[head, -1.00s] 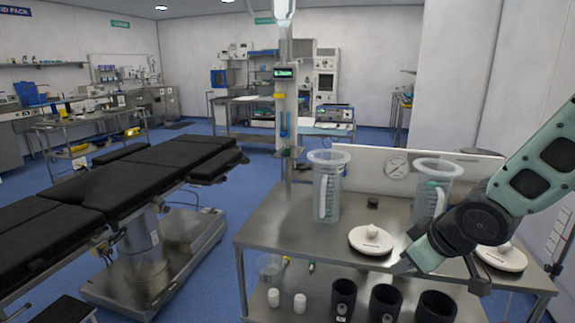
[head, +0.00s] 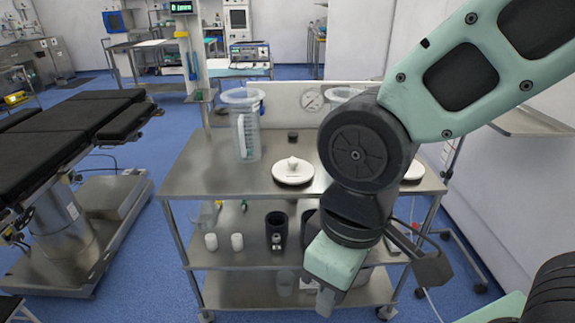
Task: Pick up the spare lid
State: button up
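A round white lid with a knob (head: 292,173) lies flat on the top shelf of the steel cart, near its front edge. A second white lid (head: 414,171) lies farther right and is mostly hidden behind my arm. I cannot tell which of the two is the spare. My gripper (head: 325,302) hangs low in front of the cart, pointing down, below and right of the first lid and apart from it. I see only one finger clearly, so its opening does not show. No held thing is visible.
A clear graduated canister (head: 247,135) stands at the left of the cart top (head: 205,180); another (head: 343,96) is mostly behind my arm. A small black cap (head: 293,136) lies near the back panel.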

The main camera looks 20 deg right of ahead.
aim_at(293, 171)
jog(key=z, duration=0.5)
jog(key=i+j, duration=0.1)
jog(key=j, duration=0.5)
jog(key=i+j, duration=0.15)
jog(key=j, duration=0.2)
jog(key=i+j+z, duration=0.1)
jog(key=j+z, duration=0.35)
jog(key=j, duration=0.15)
jog(key=j+z, duration=0.7)
jog(key=l, duration=0.1)
